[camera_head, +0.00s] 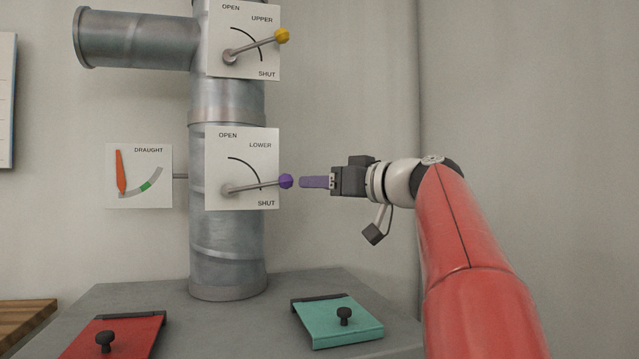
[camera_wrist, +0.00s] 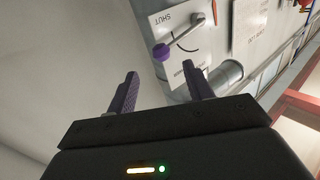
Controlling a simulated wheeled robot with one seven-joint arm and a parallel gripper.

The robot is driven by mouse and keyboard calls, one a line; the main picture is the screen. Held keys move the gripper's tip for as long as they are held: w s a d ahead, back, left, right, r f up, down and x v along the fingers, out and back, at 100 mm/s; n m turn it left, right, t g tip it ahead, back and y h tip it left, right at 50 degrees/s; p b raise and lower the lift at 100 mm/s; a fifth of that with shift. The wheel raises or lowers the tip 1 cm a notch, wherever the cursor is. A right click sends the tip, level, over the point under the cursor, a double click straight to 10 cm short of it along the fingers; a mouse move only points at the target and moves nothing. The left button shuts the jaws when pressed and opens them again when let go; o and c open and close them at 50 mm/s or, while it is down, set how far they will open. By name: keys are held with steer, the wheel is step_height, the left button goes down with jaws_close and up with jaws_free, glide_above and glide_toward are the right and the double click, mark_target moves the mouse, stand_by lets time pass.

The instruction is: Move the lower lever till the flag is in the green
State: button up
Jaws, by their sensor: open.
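The lower lever (camera_head: 254,186) sits on a white plate marked OPEN, LOWER and SHUT. It points right, tilted slightly up, and ends in a purple knob (camera_head: 286,181). My gripper (camera_head: 302,182) is open and empty just right of the knob, at about its height, with a small gap. In the wrist view the knob (camera_wrist: 161,53) shows beyond and between the two purple fingertips (camera_wrist: 163,78).
The upper lever (camera_head: 258,46) with a yellow knob is above on the same metal pipe (camera_head: 228,240). A red hatch (camera_head: 130,338) and a teal hatch (camera_head: 325,325), each with a black knob, lie on the grey surface below. The space right of the lower plate is clear apart from my arm.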

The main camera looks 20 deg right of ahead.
mark_target(291, 181)
steer(key=p+x, duration=0.1)
steer(key=x, duration=0.3)
steer(key=p+x, duration=0.1)
steer(key=x, duration=0.3)
steer(key=shift+r, duration=0.25)
steer(key=shift+s, duration=0.1)
jaws_close()
